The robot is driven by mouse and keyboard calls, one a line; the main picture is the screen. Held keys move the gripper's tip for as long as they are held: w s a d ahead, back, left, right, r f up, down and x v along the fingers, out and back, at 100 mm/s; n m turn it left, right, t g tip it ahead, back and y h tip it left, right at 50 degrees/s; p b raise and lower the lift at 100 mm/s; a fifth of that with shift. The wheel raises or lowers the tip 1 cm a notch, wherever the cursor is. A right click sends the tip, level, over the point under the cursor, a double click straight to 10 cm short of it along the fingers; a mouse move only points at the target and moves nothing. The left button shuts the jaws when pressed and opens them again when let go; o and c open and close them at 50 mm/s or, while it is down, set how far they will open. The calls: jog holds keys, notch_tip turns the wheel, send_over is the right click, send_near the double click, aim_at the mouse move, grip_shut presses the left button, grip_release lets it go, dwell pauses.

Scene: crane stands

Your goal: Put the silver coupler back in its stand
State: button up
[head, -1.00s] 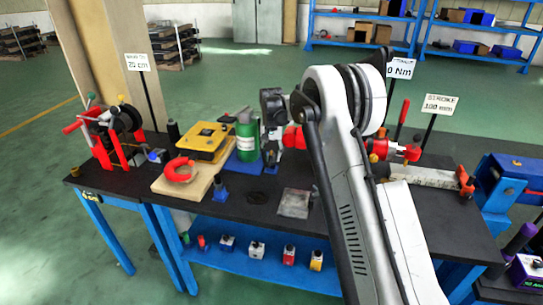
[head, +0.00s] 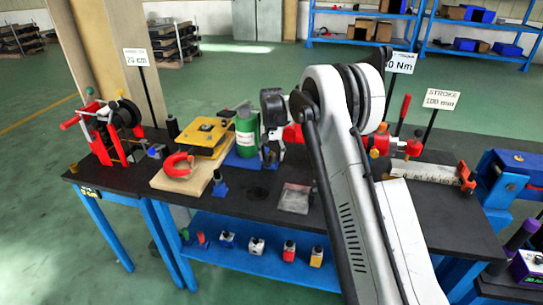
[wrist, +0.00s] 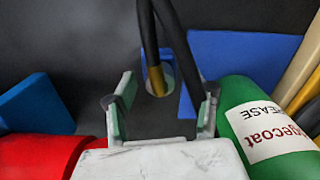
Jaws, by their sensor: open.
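My gripper (head: 269,154) points down at the black bench, just right of the green grease can (head: 246,135); its fingertips are small and partly hidden in the head view. In the wrist view my gripper (wrist: 160,106) has its fingers spread, with nothing clamped between them. A dark hose-like part with a brass-coloured end (wrist: 157,80) reaches down beyond the fingers, at a pale round spot beside a blue plate (wrist: 240,60). I cannot pick out the silver coupler for certain. A small blue stand (head: 220,188) with a dark top stands left of my gripper.
The green can (wrist: 262,125) is close at right in the wrist view, and a red cylinder (wrist: 40,155) close at left. A yellow case (head: 205,136) and red ring-shaped part (head: 178,166) lie on a wooden board. A grey plate (head: 295,198) lies in front.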

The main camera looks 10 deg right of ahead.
jog(key=shift+r+p, duration=0.85)
jog(key=shift+r, duration=1.7)
notch_tip(320, 180, up, 11)
jog(key=s+r+n+t, duration=0.1)
jog(key=s+r+t, duration=0.1)
jog(key=s+r, duration=0.8)
jog(key=s+r+n+t, duration=0.1)
jog(key=s+r, duration=0.4)
jog(key=s, duration=0.8)
jog(key=s+f+t, duration=0.2)
jog(key=s+f, duration=0.2)
jog(key=s, duration=0.9)
jog(key=s+f+n+t, duration=0.1)
jog(key=s+f, duration=0.3)
jog(key=s, duration=0.9)
jog(key=shift+s+f+t, duration=0.15)
jog(key=shift+f+t, duration=0.2)
jog(key=shift+t, duration=0.25)
